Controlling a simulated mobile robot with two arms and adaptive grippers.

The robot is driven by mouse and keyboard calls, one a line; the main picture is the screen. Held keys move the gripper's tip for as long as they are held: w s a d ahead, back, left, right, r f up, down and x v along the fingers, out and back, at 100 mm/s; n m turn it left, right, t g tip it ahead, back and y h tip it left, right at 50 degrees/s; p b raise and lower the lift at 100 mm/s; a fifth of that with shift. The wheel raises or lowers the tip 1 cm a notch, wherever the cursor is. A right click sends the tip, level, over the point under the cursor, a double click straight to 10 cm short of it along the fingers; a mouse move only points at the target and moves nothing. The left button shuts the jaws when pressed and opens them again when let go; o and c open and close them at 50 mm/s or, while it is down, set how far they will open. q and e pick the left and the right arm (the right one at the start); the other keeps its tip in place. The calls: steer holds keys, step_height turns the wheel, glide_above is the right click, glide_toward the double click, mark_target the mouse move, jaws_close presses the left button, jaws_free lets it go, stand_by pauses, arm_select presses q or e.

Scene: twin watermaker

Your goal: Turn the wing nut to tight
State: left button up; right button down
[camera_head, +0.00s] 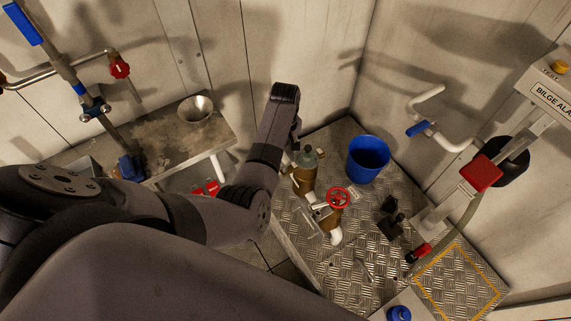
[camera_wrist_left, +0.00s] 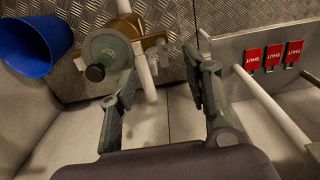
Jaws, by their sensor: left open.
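A brown strainer housing (camera_head: 304,180) with a grey-green lid (camera_head: 307,160) stands upright on the metal deck. The lid also shows at upper left in the left wrist view (camera_wrist_left: 110,50), with a dark knob-like piece (camera_wrist_left: 95,73) on it. I cannot make out clear wings on that piece. My left gripper (camera_wrist_left: 164,78) is open, its two fingers apart with nothing between them. The lid is just beyond and left of the left finger in that view. My right gripper is not in view.
A blue bucket (camera_head: 368,158) stands right of the strainer. A red handwheel valve (camera_head: 338,198) and pipes sit in front. Red SHUT tags (camera_wrist_left: 273,58) hang by a pale pipe. A bench (camera_head: 150,150) with a funnel (camera_head: 195,110) is at left. Walls close the back.

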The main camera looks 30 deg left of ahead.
mark_target(285, 166)
arm_select(q)
step_height(285, 166, down, 9)
steer(key=shift+r+b, duration=0.2)
steer(key=shift+b, duration=0.55)
steer(key=shift+c, duration=0.6)
